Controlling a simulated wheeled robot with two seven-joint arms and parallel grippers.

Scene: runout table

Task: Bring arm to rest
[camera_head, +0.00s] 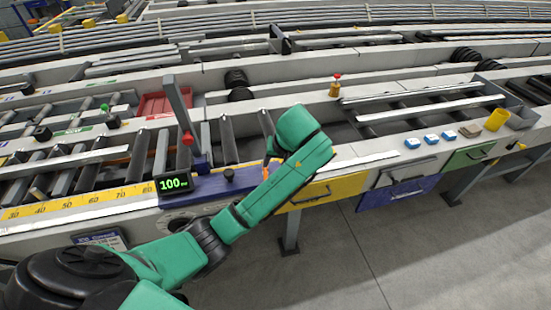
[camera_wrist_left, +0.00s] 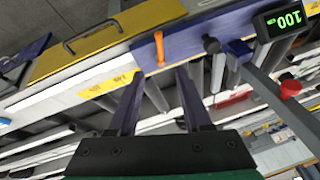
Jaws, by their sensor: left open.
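My left arm (camera_head: 270,190), green with dark joints, reaches from the lower left over the front edge of the runout table (camera_head: 350,155). Its wrist is above the table's front rail, and the fingers are hidden there. In the left wrist view my left gripper (camera_wrist_left: 158,78) shows two dark fingers spread apart with nothing between them. Beyond the fingertips lie a blue plate (camera_wrist_left: 190,40) and an upright orange lever (camera_wrist_left: 159,48); I cannot tell whether the fingers touch them. My right gripper is in neither view.
A display reading 100 (camera_head: 173,184) and a red-knobbed lever (camera_head: 178,105) stand left of my wrist. Yellow (camera_head: 315,193), blue and green drawers line the front. Blue-topped blocks (camera_head: 412,143) and a yellow cup (camera_head: 497,119) are at right. The floor in front is clear.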

